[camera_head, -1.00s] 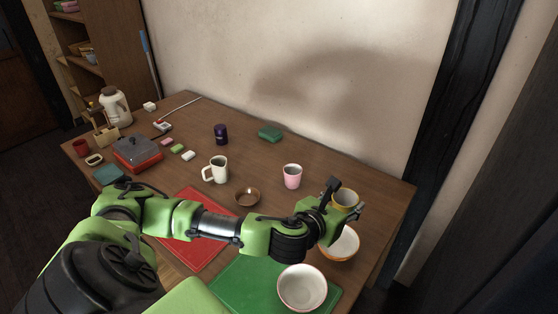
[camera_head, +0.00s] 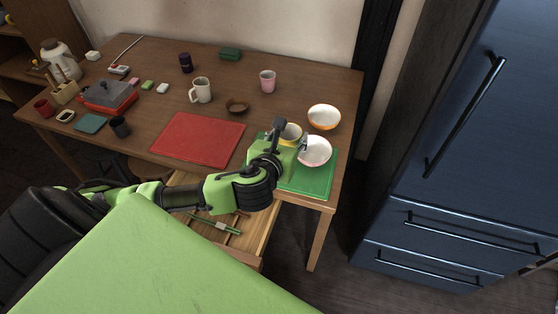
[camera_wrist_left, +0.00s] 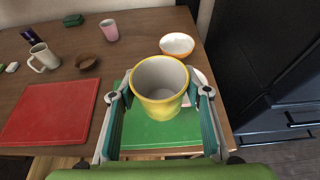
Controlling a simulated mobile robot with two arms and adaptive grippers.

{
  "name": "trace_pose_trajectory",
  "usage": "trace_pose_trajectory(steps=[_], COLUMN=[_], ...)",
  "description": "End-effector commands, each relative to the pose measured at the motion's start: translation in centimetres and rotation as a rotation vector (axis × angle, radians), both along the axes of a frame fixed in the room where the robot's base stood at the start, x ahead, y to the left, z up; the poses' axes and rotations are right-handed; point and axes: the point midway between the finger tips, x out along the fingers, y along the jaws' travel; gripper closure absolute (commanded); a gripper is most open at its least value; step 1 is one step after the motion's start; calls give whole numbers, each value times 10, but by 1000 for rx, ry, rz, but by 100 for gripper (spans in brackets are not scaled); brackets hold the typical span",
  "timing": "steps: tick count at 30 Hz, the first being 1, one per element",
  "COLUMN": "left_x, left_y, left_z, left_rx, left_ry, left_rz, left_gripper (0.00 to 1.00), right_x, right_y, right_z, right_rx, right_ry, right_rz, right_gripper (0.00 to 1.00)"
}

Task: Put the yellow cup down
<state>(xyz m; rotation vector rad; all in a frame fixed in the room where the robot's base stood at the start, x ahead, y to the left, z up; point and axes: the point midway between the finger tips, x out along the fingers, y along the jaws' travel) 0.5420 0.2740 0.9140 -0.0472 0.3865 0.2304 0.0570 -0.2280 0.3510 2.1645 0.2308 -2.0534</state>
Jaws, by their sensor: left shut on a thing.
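My left gripper (camera_head: 290,135) is shut on the yellow cup (camera_head: 292,130). In the left wrist view the cup (camera_wrist_left: 159,108) is upright and empty between the two fingers. It is over the green mat (camera_wrist_left: 140,134); in the head view the mat (camera_head: 318,182) is partly behind my gripper. I cannot tell whether the cup's base touches the mat. A white bowl with a pink rim (camera_head: 315,152) stands on the mat just right of the cup, partly hidden by the right finger in the wrist view. My right gripper is not in view.
An orange bowl (camera_head: 323,117) stands behind the white bowl. A red mat (camera_head: 198,139) lies to the left. A brown bowl (camera_head: 237,106), white mug (camera_head: 201,90) and pink cup (camera_head: 267,81) stand further back. An open drawer (camera_head: 250,236) juts out below the table's front edge.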

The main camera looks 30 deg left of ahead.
Motion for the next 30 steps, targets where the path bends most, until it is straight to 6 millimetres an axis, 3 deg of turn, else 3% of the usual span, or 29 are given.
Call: trace_pose_trajectory(steps=[6, 9, 14, 18, 23, 30], left_x=[24, 38, 57, 68, 74, 77], left_y=[38, 59, 85, 100, 108, 113], left_z=[-19, -29, -57, -79, -91, -121], left_rx=[6, 6, 3, 2, -1, -2], left_ry=[3, 1, 4, 1, 0, 4], left_rz=[8, 7, 6, 5, 3, 3], left_gripper=[80, 80, 80, 80, 80, 80], right_x=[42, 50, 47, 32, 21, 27], right_y=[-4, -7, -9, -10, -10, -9], right_z=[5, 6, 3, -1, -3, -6], right_rx=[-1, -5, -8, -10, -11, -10], right_ry=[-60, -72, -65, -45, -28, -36], right_rz=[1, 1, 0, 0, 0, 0], right_gripper=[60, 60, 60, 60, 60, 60])
